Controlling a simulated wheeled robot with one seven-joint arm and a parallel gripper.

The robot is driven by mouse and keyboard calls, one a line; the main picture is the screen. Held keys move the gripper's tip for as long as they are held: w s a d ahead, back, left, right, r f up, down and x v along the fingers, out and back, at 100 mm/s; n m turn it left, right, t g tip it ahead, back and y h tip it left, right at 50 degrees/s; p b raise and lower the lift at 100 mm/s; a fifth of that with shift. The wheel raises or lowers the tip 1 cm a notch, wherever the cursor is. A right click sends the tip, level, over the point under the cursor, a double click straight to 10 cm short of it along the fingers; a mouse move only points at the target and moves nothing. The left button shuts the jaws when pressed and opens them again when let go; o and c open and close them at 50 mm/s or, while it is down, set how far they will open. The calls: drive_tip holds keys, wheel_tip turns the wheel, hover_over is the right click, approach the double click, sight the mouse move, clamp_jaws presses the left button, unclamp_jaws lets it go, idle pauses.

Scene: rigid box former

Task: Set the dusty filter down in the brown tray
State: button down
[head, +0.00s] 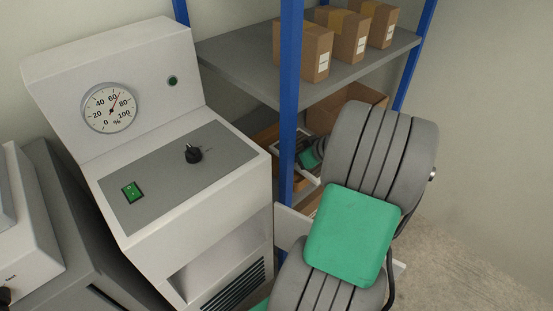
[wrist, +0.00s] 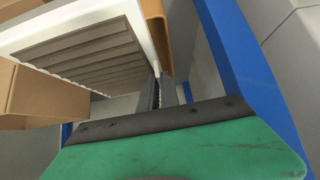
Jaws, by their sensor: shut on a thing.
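My gripper (wrist: 162,88) is shut on the edge of the dusty filter (wrist: 85,50), a flat panel with a white frame and dull grey-brown pleats. The filter fills the upper left of the wrist view. An orange-brown wall (wrist: 158,28) shows just beyond the frame's right edge; it may be the brown tray, but most of it is hidden. I cannot tell whether the filter touches it. In the head view my gripper (head: 312,154) reaches into the shelf behind the blue post, and the filter is mostly hidden there.
A blue shelf post (head: 290,95) stands close to my gripper. Several cardboard boxes (head: 303,52) stand on the upper grey shelf (head: 250,65). A box also shows at the left of the wrist view (wrist: 45,97). A white machine (head: 150,150) with a gauge and knob stands left.

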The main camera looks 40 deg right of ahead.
sight(271, 147)
drive_tip(key=w, duration=0.3)
drive_tip(key=w+a+b, duration=0.1)
drive_tip(key=w, duration=0.5)
drive_tip(key=shift+w+a, duration=0.15)
drive_tip(key=shift+f+b, duration=0.45)
drive_tip(key=shift+f, duration=0.4)
wheel_tip(271, 147, down, 5)
drive_tip(key=shift+f+b, duration=0.2)
drive_tip(key=shift+b, duration=0.65)
drive_tip(key=shift+r, duration=0.1)
drive_tip(key=c, duration=2)
unclamp_jaws()
drive_tip(key=shift+f, duration=0.2)
drive_tip(key=shift+c, duration=0.2)
drive_tip(key=shift+o, duration=0.8)
drive_tip(key=shift+r, duration=0.1)
